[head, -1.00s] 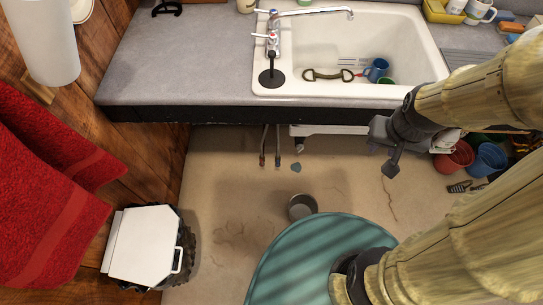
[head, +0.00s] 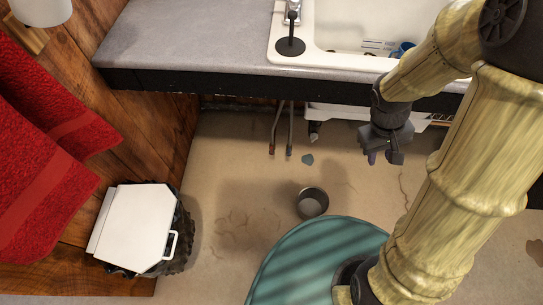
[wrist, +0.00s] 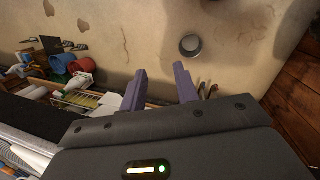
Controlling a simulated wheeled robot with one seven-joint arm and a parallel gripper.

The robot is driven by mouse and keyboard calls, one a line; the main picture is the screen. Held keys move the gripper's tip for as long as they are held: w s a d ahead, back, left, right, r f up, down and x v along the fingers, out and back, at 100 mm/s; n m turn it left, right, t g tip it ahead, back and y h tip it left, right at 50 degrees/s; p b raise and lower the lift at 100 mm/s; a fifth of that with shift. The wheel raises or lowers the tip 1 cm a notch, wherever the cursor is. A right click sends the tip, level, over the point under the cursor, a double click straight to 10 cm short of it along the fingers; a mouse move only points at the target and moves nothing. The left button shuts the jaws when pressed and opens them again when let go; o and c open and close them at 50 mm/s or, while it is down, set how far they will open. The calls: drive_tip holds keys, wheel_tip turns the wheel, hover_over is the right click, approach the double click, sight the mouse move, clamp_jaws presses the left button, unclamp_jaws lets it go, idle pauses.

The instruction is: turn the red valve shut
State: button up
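I cannot make out a red valve in any view. Under the sink, two thin pipes (head: 281,128) hang below the counter edge. Their lower ends look brownish and dark, too small to tell more. My gripper (head: 384,158) is below the counter's front edge, to the right of the pipes and apart from them. In the wrist view my gripper (wrist: 160,70) has its two purple fingers spread, with nothing between them. Small slender parts beside the right finger may be the pipe ends (wrist: 207,90). The space under the counter is mostly hidden in the head view.
The grey counter (head: 190,45) with the white sink (head: 340,28) overhangs the space. A metal cup (head: 312,203) stands on the floor. A white-lidded bin (head: 135,228) is at left. The wrist view shows a blue bucket (wrist: 62,63) and a red bucket (wrist: 82,66).

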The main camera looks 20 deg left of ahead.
drive_tip(key=w+a+f+n+t+h+b, duration=0.25)
drive_tip(key=w+a+f+n+b, duration=0.2)
drive_tip(key=f+b, duration=0.6)
drive_tip(key=w+a+f+n+t+h+b, duration=0.25)
drive_tip(key=f+n+b, duration=0.4)
drive_tip(key=f, duration=0.75)
drive_tip(key=w+a+f+n+t+h+b, duration=0.25)
drive_tip(key=w+a+f+n+b, duration=0.2)
drive_tip(key=f+b, duration=0.65)
drive_tip(key=s+a+f+n+t+y+b, duration=0.1)
drive_tip(key=a+f+n+t+y+b, duration=0.4)
drive_tip(key=a+f, duration=0.7)
drive_tip(key=s+a+f+n+t+y+b, duration=0.1)
drive_tip(key=a+f+n+t+y+b, duration=0.4)
drive_tip(key=a+f+n+b, duration=0.4)
drive_tip(key=a+f+y+b, duration=0.1)
drive_tip(key=a+f, duration=0.2)
drive_tip(key=f, duration=0.4)
drive_tip(key=shift+s+a+f+t+b, duration=0.15)
drive_tip(key=shift+a+t+b, duration=0.2)
drive_tip(key=shift+b, duration=0.05)
drive_tip(key=shift+n, duration=0.25)
